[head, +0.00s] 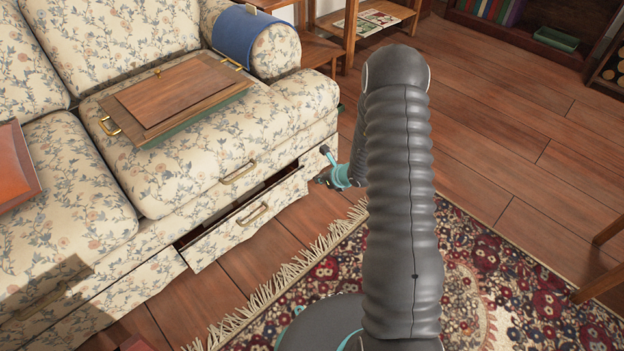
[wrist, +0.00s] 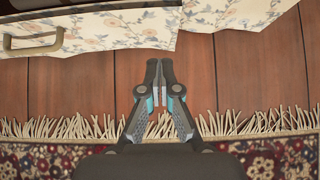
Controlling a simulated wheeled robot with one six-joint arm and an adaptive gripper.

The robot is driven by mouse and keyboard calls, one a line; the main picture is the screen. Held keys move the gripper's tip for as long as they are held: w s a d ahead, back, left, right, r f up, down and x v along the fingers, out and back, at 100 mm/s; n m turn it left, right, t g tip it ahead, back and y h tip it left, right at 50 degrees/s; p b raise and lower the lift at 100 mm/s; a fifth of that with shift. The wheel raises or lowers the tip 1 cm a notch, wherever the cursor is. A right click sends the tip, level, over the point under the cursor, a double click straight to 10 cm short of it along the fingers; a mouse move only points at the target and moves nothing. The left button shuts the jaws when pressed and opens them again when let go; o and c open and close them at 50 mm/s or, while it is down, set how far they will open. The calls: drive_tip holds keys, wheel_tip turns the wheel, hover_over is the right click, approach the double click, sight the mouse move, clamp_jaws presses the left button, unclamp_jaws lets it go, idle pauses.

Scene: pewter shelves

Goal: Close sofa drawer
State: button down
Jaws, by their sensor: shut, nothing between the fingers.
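The floral sofa (head: 190,165) stands at the left in the head view. Its lower drawer (head: 240,222) is pulled out, with a dark gap behind its front and a brass handle on it. In the wrist view the drawer front (wrist: 110,28) crosses the top left, with its handle (wrist: 34,42) at the far left. My gripper (wrist: 159,64) is shut and empty, its tips just short of the drawer front's right part in the picture. In the head view my gripper (head: 325,152) is small and partly hidden by my arm, at the drawer's right end.
A wooden tray (head: 175,92) lies on the sofa seat, and a blue cloth (head: 248,32) hangs over the armrest. A patterned fringed rug (head: 500,290) covers the floor in front. A wooden side table (head: 335,40) stands behind the armrest. Wood floor (head: 510,130) is clear at right.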

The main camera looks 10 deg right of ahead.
drive_tip(key=v, duration=0.3)
drive_tip(key=shift+s+r, duration=0.2)
drive_tip(key=shift+r, duration=0.1)
drive_tip(key=c, duration=1.3)
unclamp_jaws()
drive_tip(key=shift+s+d+r, duration=0.15)
drive_tip(key=shift+s+r, duration=0.1)
drive_tip(key=shift+o, duration=0.5)
drive_tip(key=shift+w, duration=0.1)
drive_tip(key=w+a+f+n+y+b, duration=0.3)
drive_tip(key=w+a+n+y, duration=0.35)
drive_tip(key=n, duration=0.35)
drive_tip(key=n+g+y+b, duration=0.2)
drive_tip(key=n+g+y, duration=0.3)
drive_tip(key=n+g, duration=0.85)
approach(260, 216)
drive_tip(key=s+a+t, duration=0.1)
drive_tip(key=a, duration=0.2)
drive_tip(key=s+a+n, duration=0.1)
drive_tip(key=a, duration=0.3)
drive_tip(key=s+a+f+n+t, duration=0.1)
drive_tip(key=a, duration=0.3)
drive_tip(key=shift+s+f+t+h, duration=0.15)
drive_tip(key=shift+s+t+h, duration=0.1)
drive_tip(key=shift+s+t, duration=0.1)
